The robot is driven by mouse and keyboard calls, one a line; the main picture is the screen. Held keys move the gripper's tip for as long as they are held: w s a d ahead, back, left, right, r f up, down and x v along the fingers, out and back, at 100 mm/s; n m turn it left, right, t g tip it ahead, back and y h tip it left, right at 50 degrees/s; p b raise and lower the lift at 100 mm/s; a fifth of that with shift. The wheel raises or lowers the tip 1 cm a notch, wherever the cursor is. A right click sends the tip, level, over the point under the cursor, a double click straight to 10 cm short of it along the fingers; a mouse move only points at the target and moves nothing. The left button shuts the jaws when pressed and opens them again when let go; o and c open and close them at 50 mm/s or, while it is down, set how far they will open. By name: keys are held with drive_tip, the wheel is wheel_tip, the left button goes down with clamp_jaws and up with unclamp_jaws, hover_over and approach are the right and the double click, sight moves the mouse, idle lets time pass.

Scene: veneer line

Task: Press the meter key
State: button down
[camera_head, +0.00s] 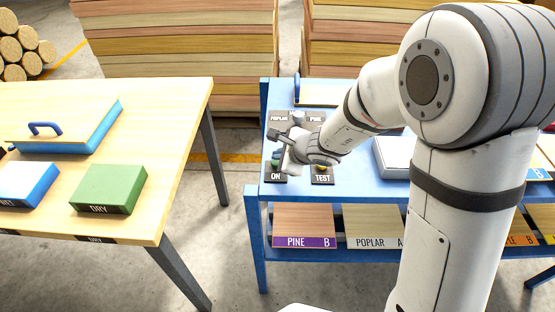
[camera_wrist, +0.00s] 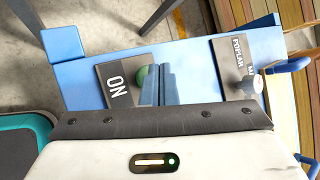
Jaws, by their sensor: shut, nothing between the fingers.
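The black ON plate (camera_head: 275,178) carries a green button (camera_head: 275,163) on the left of the blue bench. In the wrist view the green button (camera_wrist: 143,78) stands beside the ON plate's lettering (camera_wrist: 117,87), partly covered by my fingers. My gripper (camera_wrist: 163,70) is shut and empty, its fingertips at the button's edge; contact cannot be told. In the head view my gripper (camera_head: 277,154) is above the ON plate. The TEST plate (camera_head: 322,179) has a yellow button (camera_head: 321,167) partly under my wrist. No label clearly reads meter.
A POPLAR/PINE plate (camera_head: 279,117) with a grey knob (camera_head: 299,117) lies behind; the knob also shows in the wrist view (camera_wrist: 249,84). A pale box (camera_head: 391,158) sits to the right. A wooden table (camera_head: 165,105) holds a green DRY block (camera_head: 110,188).

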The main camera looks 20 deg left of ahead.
drive_tip(key=shift+r, duration=0.5)
drive_tip(key=shift+r+p, duration=2.35)
drive_tip(key=shift+r, duration=0.65)
drive_tip(key=s+d+r+n+g, duration=0.1)
drive_tip(key=s+d+r+n, duration=0.5)
drive_tip(key=d+r+n, duration=0.25)
drive_tip(key=s+d+r+n+h, duration=0.1)
drive_tip(key=s+d+n+h, duration=0.2)
drive_tip(key=s+d, duration=0.3)
drive_tip(key=s+d+n+g+h, duration=0.1)
drive_tip(key=s+d+n+h, duration=0.3)
drive_tip(key=d, duration=1.1)
drive_tip(key=s, duration=0.3)
drive_tip(key=shift+s+d+r+h, duration=0.2)
drive_tip(key=shift+d+r+h, duration=0.1)
drive_tip(key=shift+d+r, duration=0.05)
